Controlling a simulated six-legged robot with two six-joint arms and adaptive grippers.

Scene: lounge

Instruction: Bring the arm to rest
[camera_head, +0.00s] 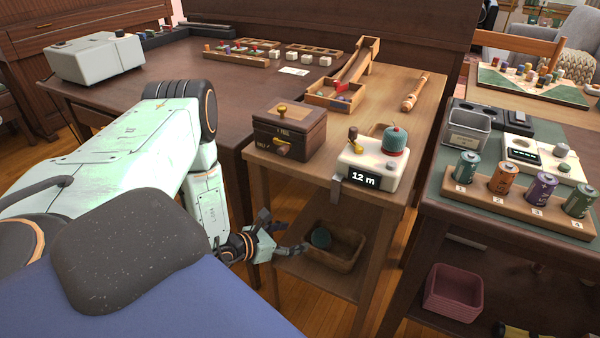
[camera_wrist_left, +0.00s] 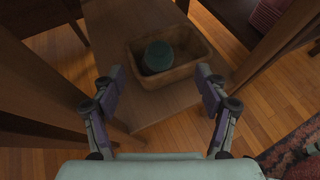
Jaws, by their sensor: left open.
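My left arm (camera_head: 165,150) comes in from the left and hangs down in front of the middle wooden stand. My left gripper (camera_head: 278,238) is open and empty, beside the stand's lower shelf. In the left wrist view the open fingers (camera_wrist_left: 160,90) are spread wide, and a wooden bowl (camera_wrist_left: 180,72) with a dark green round thing (camera_wrist_left: 158,57) in it lies beyond them. The same bowl (camera_head: 345,262) shows on the lower shelf in the head view. My right gripper is not in view.
The stand's top holds a brown box (camera_head: 288,135), a white device (camera_head: 372,165) reading "12 m", and a wooden ramp (camera_head: 350,75). A battery rack (camera_head: 510,200) stands on the right table. A pink basket (camera_head: 455,292) sits below it. Table legs flank the gripper closely.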

